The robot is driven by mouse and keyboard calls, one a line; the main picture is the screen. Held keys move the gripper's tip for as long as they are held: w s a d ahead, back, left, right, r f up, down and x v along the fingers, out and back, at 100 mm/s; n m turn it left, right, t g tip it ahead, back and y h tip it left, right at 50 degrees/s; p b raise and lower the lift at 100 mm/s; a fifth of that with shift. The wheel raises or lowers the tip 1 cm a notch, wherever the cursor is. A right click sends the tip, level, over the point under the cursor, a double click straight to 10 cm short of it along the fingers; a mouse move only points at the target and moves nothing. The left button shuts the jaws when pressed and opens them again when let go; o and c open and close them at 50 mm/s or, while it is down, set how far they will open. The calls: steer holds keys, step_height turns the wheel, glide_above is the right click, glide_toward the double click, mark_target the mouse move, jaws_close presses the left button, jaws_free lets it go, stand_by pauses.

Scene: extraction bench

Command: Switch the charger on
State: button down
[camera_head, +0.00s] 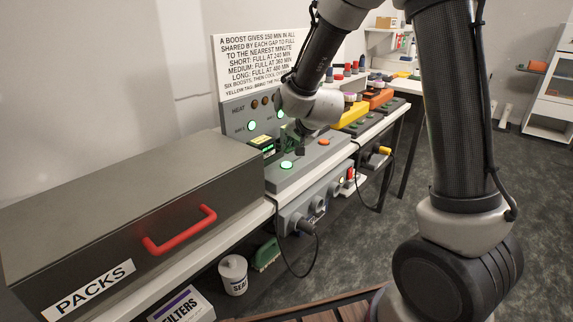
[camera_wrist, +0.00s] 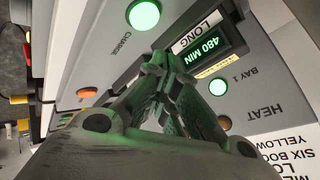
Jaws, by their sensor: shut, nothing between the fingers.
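The charger (camera_head: 300,173) is a grey unit with a sloped panel behind it. Its round button marked CHARGE (camera_wrist: 143,15) is lit green in the wrist view; a lit green button (camera_head: 286,165) shows on its front deck in the head view. A display (camera_wrist: 207,52) reads 480 MIN beside a label LONG (camera_wrist: 198,32). My gripper (camera_wrist: 157,62) is shut and empty, its tips over the deck between the CHARGE button and the display, apart from the button in the picture. It also shows over the charger in the head view (camera_head: 290,138).
An orange button (camera_head: 324,142) sits farther along the deck. The BAY 1 light (camera_wrist: 218,87) is lit pale green; the HEAT lamp (camera_wrist: 224,122) is dull orange. A dark PACKS box (camera_head: 130,190) with a red handle stands left. A sign (camera_head: 262,65) stands behind.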

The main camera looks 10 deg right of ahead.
steer(key=shift+r, duration=1.2)
steer(key=s+f+n+g, duration=0.1)
steer(key=s, duration=0.1)
steer(key=s+a+f+n+g, duration=0.1)
steer(key=s+f, duration=0.1)
steer(key=shift+s+f+y, duration=0.15)
steer(key=shift+f+y, duration=0.05)
steer(key=shift+y, duration=0.2)
steer(key=s+d+r+n+g+h, duration=0.1)
steer(key=s+d+r, duration=0.4)
steer(key=s, duration=0.5)
steer(key=s+d+r+n, duration=0.2)
steer(key=s+d+r, duration=0.2)
steer(key=s, duration=0.6)
steer(key=s+d+r+n+g+h, duration=0.1)
steer(key=s+d+r, duration=0.4)
steer(key=s, duration=0.6)
steer(key=shift+d+r+n+g+h, duration=0.3)
steer(key=shift+d+r+n, duration=0.1)
steer(key=shift+d, duration=0.55)
